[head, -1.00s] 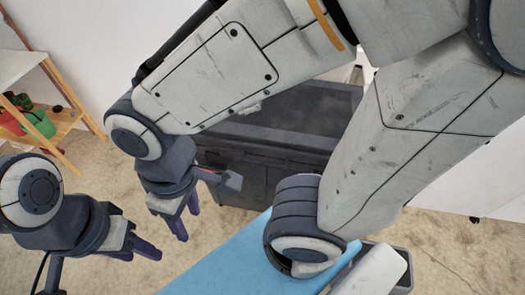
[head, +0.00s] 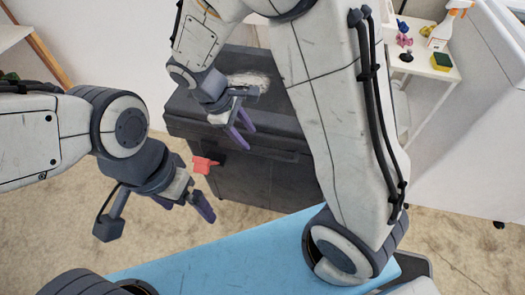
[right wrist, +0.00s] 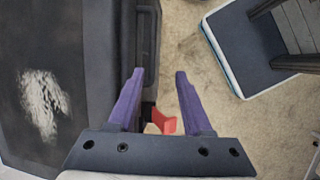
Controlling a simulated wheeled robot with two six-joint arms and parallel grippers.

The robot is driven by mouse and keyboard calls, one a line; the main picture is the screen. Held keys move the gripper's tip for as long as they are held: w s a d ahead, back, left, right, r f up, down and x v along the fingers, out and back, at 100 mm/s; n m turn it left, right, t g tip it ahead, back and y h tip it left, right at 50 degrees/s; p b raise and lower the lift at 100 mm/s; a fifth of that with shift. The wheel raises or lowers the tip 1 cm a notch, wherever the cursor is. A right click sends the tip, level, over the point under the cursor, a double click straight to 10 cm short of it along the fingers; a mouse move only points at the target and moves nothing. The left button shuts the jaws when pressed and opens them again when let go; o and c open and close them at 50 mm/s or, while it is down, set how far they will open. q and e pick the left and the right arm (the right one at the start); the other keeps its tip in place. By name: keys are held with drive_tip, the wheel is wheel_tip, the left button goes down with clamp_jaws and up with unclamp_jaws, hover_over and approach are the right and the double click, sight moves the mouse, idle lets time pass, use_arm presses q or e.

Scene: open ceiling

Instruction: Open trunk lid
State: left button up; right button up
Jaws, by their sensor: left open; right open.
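The dark grey trunk (head: 255,182) stands on the carpet in the middle of the head view, with its lid (head: 205,108) shut. The lid has a worn white patch (right wrist: 45,97), seen in the right wrist view. My right gripper (head: 243,138) is open and empty at the trunk's front upper edge. My right arm hides the trunk's right part.
A small red piece (head: 205,165) shows by the trunk's front left. A blue surface (head: 190,262) lies in the foreground. A white shelf (head: 425,60) with a spray bottle and small items stands at the back right. Carpet (head: 60,220) is clear at left.

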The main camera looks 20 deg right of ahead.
sight(267, 156)
drive_tip(key=shift+h, duration=0.3)
drive_tip(key=x, duration=0.4)
drive_tip(key=w+b+x, duration=0.1)
drive_tip(key=x, duration=0.3)
drive_tip(key=b+x, duration=0.1)
drive_tip(key=x, duration=0.4)
drive_tip(key=shift+w, duration=0.25)
use_arm(q)
wheel_tip(267, 156, down, 3)
drive_tip(key=shift+f, duration=0.1)
use_arm(e)
clamp_jaws()
idle(0.3)
